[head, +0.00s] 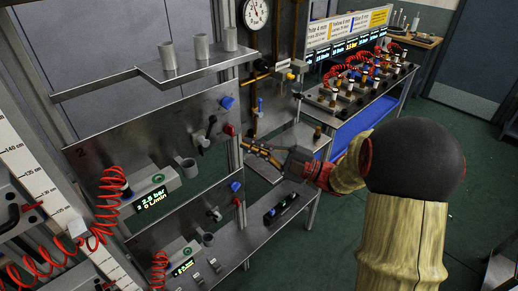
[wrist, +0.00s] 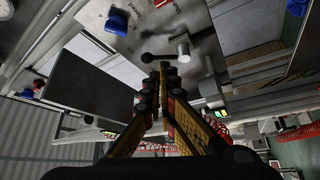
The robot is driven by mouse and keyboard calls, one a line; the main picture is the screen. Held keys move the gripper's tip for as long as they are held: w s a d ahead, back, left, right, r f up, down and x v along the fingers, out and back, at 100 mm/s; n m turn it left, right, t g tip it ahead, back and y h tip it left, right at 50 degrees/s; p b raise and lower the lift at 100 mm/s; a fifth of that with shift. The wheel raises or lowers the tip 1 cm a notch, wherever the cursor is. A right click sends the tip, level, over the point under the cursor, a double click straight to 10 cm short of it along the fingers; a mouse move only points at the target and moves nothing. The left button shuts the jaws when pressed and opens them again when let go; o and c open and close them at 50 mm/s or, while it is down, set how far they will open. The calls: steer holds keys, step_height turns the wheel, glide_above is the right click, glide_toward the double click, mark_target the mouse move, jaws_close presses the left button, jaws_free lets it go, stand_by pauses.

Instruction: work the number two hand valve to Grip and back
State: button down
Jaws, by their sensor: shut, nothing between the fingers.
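The upper panel (head: 140,135) carries a "2" at its left end. Its hand valve has a black lever (head: 207,136) hanging down from its hub, tilted slightly left. A blue knob (head: 227,103) and a red knob (head: 230,130) sit to the right of it. My gripper (head: 246,145) is shut and empty, right of the lever and apart from it. In the wrist view my closed fingertips (wrist: 165,68) lie just below a black ball-ended lever (wrist: 148,57) on a pale panel; contact cannot be told. A blue knob (wrist: 117,22) shows there too. No Grip marking is readable.
A lower panel (head: 190,225) has a similar valve (head: 213,213). A grey cup (head: 188,167) and a pressure display (head: 151,198) are left of the lever. A shelf (head: 190,65) with metal cups overhangs the upper panel. Coiled red hoses (head: 103,205) hang at left.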

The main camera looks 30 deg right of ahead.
steer(key=b+x, duration=0.1)
steer(key=x, duration=0.8)
